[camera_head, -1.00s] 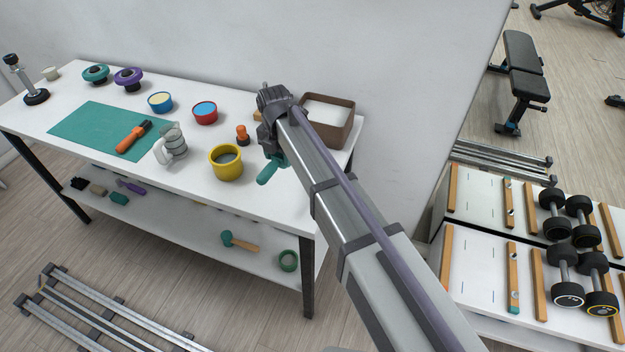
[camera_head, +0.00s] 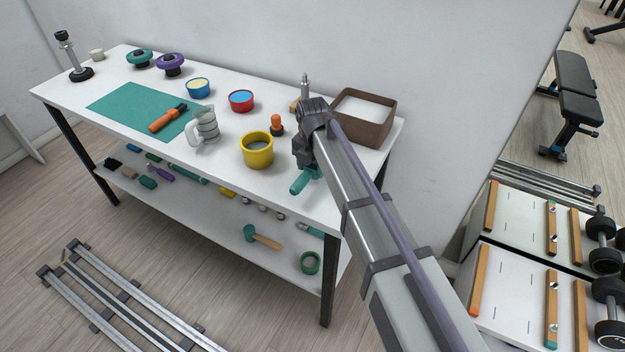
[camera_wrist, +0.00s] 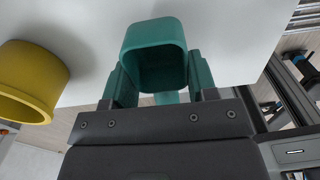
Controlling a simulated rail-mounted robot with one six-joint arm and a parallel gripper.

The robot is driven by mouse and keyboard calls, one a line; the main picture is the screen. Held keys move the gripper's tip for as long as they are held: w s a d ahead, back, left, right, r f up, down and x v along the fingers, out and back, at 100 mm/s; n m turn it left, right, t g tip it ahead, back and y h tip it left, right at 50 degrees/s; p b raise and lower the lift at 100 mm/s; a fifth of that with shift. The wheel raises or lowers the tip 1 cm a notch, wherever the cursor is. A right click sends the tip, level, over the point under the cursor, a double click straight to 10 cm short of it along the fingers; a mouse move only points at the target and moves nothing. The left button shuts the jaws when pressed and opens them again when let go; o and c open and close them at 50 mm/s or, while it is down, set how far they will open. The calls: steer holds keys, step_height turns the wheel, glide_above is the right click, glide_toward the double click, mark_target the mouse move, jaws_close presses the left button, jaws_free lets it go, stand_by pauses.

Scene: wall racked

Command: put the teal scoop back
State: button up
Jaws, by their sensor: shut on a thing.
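The teal scoop (camera_head: 302,181) is at my gripper near the right front part of the white table. In the wrist view the scoop's square hollow cup (camera_wrist: 158,58) sits between the two fingers of my gripper (camera_wrist: 155,85), its opening facing the camera. My gripper is shut on it. In the head view the arm hides most of the gripper and part of the scoop. I cannot tell whether the scoop touches the table top.
A brown bin (camera_head: 363,117) with white contents stands behind my gripper. A yellow bowl (camera_head: 257,151), an orange-topped item (camera_head: 277,125), a red bowl (camera_head: 241,101) and a grey pitcher (camera_head: 205,127) stand to the left. The lower shelf holds several tools.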

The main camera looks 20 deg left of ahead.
step_height(320, 180, down, 3)
steer(key=shift+r+b, duration=0.1)
steer(key=shift+b, duration=0.45)
steer(key=shift+r+p, duration=0.25)
steer(key=shift+p, duration=0.05)
steer(key=shift+c, duration=0.3)
steer(key=shift+f, duration=0.2)
steer(key=o, duration=1)
